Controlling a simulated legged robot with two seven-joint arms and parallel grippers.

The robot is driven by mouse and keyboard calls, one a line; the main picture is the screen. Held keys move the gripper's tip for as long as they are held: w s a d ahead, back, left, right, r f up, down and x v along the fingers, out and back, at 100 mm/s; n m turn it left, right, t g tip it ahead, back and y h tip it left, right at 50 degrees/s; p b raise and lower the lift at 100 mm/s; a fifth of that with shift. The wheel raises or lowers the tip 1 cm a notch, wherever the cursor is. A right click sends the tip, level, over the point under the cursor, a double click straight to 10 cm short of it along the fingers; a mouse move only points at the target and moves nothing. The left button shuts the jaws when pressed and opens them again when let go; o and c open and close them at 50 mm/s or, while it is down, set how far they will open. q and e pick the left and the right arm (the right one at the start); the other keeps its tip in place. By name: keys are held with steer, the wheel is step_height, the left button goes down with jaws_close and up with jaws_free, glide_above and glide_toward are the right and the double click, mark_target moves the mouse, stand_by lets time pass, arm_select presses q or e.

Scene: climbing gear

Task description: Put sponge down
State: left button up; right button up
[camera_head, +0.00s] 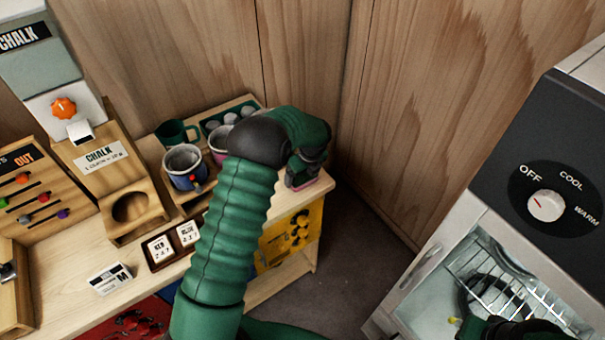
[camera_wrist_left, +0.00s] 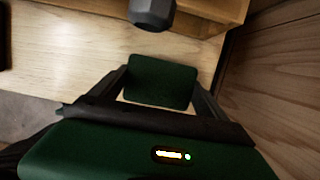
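The sponge (camera_wrist_left: 160,80) is a dark green rounded block between the two fingers of my left gripper (camera_wrist_left: 160,88) in the left wrist view. Both fingers meet its sides. In the head view my left gripper (camera_head: 306,170) is at the far right end of the wooden bench (camera_head: 75,285), pointing down. A thin pink edge shows beneath it there; the rest of the sponge is hidden. I cannot tell whether the sponge touches the bench top. My right gripper (camera_head: 515,329) is only partly in view at the bottom right, dark, its fingers unclear.
Mugs, including a blue one (camera_head: 185,167), and a tray (camera_head: 233,112) stand left of my left gripper. A chalk dispenser (camera_head: 105,165) is further left. A cabinet with a dial (camera_head: 545,206) and wire rack stands at right. The bench's right edge is close to the sponge.

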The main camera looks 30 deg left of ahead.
mark_target(307, 181)
arm_select(q)
steer(key=shift+o, duration=1.4)
steer(key=shift+a, duration=0.2)
steer(key=shift+d, duration=0.1)
steer(key=shift+d+r, duration=0.15)
steer(key=shift+r, duration=0.15)
steer(key=v, duration=1.1)
steer(key=s+d+n+h, duration=0.1)
steer(key=s+d+n, duration=0.3)
steer(key=s+n, duration=0.3)
steer(key=s+d+f+n+t+h, duration=0.1)
steer(key=s+d+n, duration=0.4)
steer(key=s+n, duration=0.3)
steer(key=s+d+f+n+h, duration=0.1)
steer(key=s+d+n, duration=0.3)
steer(key=s+n, duration=0.3)
steer(key=shift+s+d+n+b, duration=0.2)
steer(key=shift+s+n+b, duration=0.1)
steer(key=shift+s, duration=0.2)
steer(key=shift+d+f, duration=0.1)
steer(key=shift+d, duration=0.1)
